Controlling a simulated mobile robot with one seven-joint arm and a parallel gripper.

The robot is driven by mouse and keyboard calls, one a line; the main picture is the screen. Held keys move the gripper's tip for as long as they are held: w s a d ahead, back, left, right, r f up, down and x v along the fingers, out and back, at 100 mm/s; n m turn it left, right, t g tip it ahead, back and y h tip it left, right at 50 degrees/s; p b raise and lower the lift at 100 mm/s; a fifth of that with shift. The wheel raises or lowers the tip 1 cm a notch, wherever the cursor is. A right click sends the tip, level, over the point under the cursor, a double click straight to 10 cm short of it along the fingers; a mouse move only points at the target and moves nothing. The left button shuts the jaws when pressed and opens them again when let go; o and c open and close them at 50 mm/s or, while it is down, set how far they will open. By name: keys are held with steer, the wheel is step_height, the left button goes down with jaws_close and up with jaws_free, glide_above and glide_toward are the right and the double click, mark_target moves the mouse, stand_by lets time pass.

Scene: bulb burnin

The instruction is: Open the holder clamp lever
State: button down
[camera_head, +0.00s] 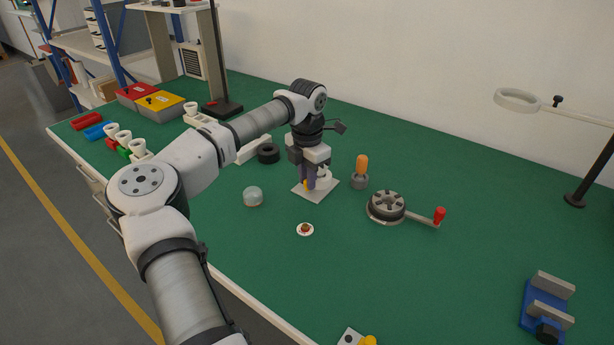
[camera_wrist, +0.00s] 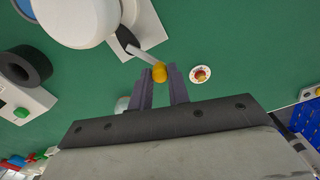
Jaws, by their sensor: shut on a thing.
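The clamp lever (camera_wrist: 141,53) is a pale bar with a dark pivot end and a yellow ball knob (camera_wrist: 160,74) at its tip. My gripper (camera_wrist: 160,80) is shut on the yellow knob, one dark finger on each side. The lever sits at the edge of the holder's pale square base plate (camera_head: 328,188), seen also in the wrist view (camera_wrist: 148,25). A large white rounded body (camera_wrist: 78,18) rises over the plate. In the head view my gripper (camera_head: 307,181) hides much of the holder, and only a bit of yellow shows.
An orange-topped piece (camera_head: 361,168), a crank wheel (camera_head: 386,207) and a black ring (camera_head: 268,153) are nearby.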

steer(key=shift+n, duration=0.3)
steer(key=d+n+b, duration=0.1)
steer(key=n, duration=0.2)
steer(key=shift+d, duration=0.1)
steer(key=n, duration=0.1)
steer(key=d+n, duration=0.1)
steer(key=shift+w+n+b, duration=0.25)
steer(key=shift+n+b, duration=0.05)
steer(key=n, duration=0.2)
steer(key=shift+w+d+n, duration=0.25)
steer(key=shift+d+n, duration=0.05)
steer(key=shift+d, duration=0.1)
steer(key=shift+w+d+n, duration=0.2)
steer(key=shift+n, duration=0.6)
steer(key=shift+w+d+n, duration=0.2)
steer(key=shift+n, duration=0.6)
steer(key=c, duration=1.3)
jaws_free()
steer(key=shift+r+b, duration=0.15)
steer(key=shift+b, duration=0.15)
